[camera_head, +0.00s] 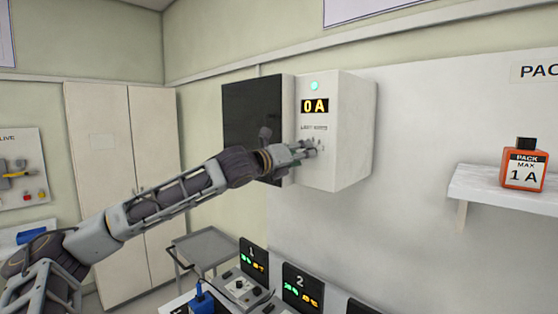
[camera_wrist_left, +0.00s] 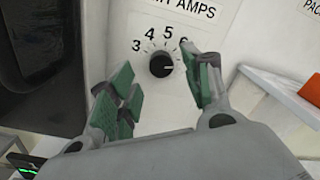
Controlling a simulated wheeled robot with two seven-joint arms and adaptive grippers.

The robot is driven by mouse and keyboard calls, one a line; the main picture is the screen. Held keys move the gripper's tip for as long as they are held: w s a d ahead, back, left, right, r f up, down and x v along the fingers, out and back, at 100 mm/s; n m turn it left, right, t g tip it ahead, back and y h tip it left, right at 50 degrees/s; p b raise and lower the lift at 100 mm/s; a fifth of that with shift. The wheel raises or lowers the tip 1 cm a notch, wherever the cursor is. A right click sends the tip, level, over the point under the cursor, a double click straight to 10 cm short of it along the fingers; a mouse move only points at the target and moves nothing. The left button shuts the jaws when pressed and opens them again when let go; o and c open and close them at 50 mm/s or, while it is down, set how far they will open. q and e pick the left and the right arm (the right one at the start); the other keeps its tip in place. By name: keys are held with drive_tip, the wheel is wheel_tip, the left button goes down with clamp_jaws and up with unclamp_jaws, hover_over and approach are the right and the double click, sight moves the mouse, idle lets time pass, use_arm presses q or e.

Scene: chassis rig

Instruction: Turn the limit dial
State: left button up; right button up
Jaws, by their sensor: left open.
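The limit dial (camera_wrist_left: 160,65) is a small black round knob on the white box (camera_head: 345,130) on the wall. In the left wrist view the numbers 3, 4, 5 and 6 arc above it, under a label ending in "AMPS". A small pale mark seems to sit at its right side. My left gripper (camera_wrist_left: 165,88) is open, its green-padded fingers below and to either side of the dial, apart from it in the picture. In the head view my left gripper (camera_head: 303,150) is at the box front and largely hides the dial. My right gripper is out of view.
The box display (camera_head: 315,106) reads "0 A" under a lit teal lamp (camera_head: 314,86). A dark door or panel (camera_head: 252,115) stands left of it. Numbered units (camera_head: 300,285) stand below.

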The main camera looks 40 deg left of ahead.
use_arm(q)
drive_tip(key=s, duration=0.8)
drive_tip(key=shift+s+a, duration=0.3)
drive_tip(key=shift+a, duration=0.1)
idle(0.9)
drive_tip(key=shift+f, duration=0.1)
idle(0.4)
